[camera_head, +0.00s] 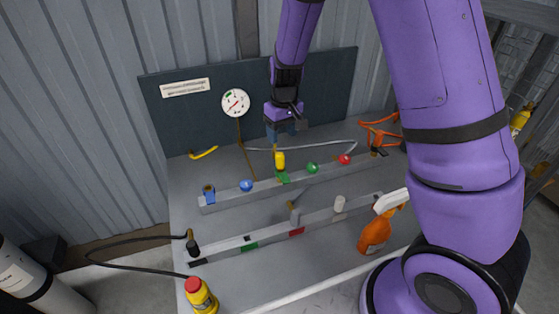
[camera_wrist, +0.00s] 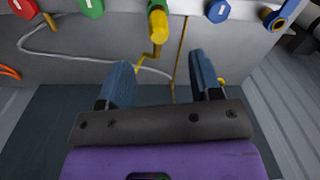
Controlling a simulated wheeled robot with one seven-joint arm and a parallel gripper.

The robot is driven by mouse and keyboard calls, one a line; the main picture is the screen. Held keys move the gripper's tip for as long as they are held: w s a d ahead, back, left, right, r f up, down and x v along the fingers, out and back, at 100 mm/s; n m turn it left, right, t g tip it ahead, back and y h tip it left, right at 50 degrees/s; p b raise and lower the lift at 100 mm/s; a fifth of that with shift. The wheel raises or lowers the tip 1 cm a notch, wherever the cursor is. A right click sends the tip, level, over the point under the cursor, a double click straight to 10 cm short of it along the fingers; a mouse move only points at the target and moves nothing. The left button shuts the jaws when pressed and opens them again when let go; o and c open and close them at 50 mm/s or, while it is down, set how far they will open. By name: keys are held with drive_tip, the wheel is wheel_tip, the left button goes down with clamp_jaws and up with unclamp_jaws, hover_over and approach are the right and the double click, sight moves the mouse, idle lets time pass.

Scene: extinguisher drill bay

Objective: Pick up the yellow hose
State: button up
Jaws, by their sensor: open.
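The yellow hose has an upright yellow end (camera_head: 279,160) standing at the back rail, above a green label. In the wrist view the yellow end (camera_wrist: 158,22) is at the top centre, with a thin bent yellow length below it. A curved yellow piece (camera_head: 203,153) lies at the back left of the bench; I cannot tell whether it joins the same hose. My gripper (camera_head: 286,132) is above and behind the yellow end. In the wrist view my gripper (camera_wrist: 160,67) has its blue fingers apart, with nothing held between them.
Blue (camera_head: 246,185), green (camera_head: 312,168) and red (camera_head: 345,159) knobs line the back rail (camera_head: 230,199). A gauge (camera_head: 235,102) hangs on the dark back panel. An orange spray bottle (camera_head: 375,236) and a yellow bottle (camera_head: 201,297) stand near the front. A grey cable runs behind the rail.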

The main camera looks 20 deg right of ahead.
sight(279, 154)
wheel_tip(279, 154, down, 6)
drive_tip(key=shift+w+a+f, duration=0.1)
drive_tip(key=shift+w+a, duration=0.05)
drive_tip(key=shift+w+a+f, duration=0.1)
drive_tip(key=shift+w+f, duration=0.1)
drive_tip(key=shift+f, duration=0.75)
drive_tip(key=shift+w+d+f, duration=0.1)
drive_tip(key=shift+w+f, duration=0.05)
drive_tip(key=shift+f, duration=0.75)
drive_tip(key=shift+w+a+f, duration=0.1)
drive_tip(key=shift+w+f, duration=0.1)
drive_tip(key=shift+f, duration=0.75)
drive_tip(key=shift+c, duration=0.4)
drive_tip(key=c, duration=0.9)
